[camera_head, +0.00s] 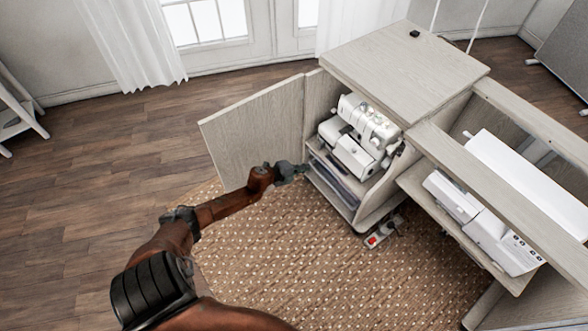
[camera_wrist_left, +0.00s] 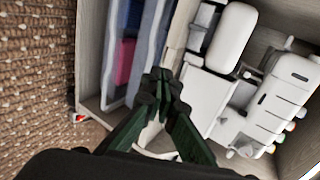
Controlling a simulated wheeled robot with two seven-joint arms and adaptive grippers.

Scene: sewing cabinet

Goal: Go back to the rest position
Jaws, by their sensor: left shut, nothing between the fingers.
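My left arm comes in from the lower left in the head view. Its gripper (camera_head: 300,168) is at the open front of the sewing cabinet, just inside the opened door (camera_head: 250,130). In the left wrist view the gripper's dark fingers (camera_wrist_left: 160,82) are together with nothing between them. They point at the cabinet's inside, near a shelf edge. A white sewing machine (camera_head: 362,135) stands on the upper shelf, and it also shows in the left wrist view (camera_wrist_left: 225,90). My right gripper is in neither view.
Below the machine is a tray (camera_head: 335,180) with dark contents. A power strip (camera_head: 380,235) with a red switch lies on the woven rug (camera_head: 300,270). Another white machine (camera_head: 480,220) sits on the shelf at right. The wooden floor (camera_head: 100,180) at left is clear.

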